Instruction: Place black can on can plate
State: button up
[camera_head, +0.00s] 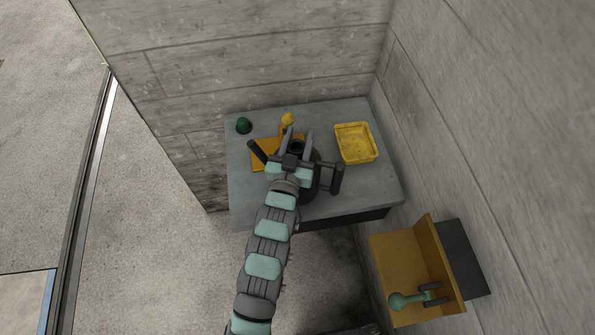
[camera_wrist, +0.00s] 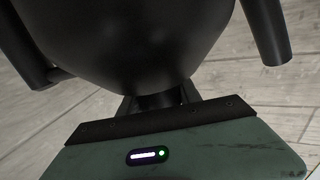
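The black can (camera_head: 309,187) is a dark round body with a thick black bar on each side. It is at my gripper (camera_head: 297,137), over the front part of the grey table. In the wrist view the can (camera_wrist: 135,45) fills the upper middle, close against the gripper's base. The fingers appear closed on it, but their contact is mostly hidden behind the can. The can plate looks to be the flat orange-yellow plate (camera_head: 261,158) on the table, partly covered by my gripper and the can. I cannot tell whether the can touches anything below.
A yellow tray (camera_head: 356,143) stands on the right of the table. A dark green round object (camera_head: 243,125) and a yellow knob-like piece (camera_head: 288,119) are at the back. Concrete walls close the back and right. An orange shelf (camera_head: 400,255) with a teal tool (camera_head: 408,299) is at lower right.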

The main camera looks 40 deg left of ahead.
grip_shut()
jog(key=shift+r, duration=0.1)
dwell(0.7)
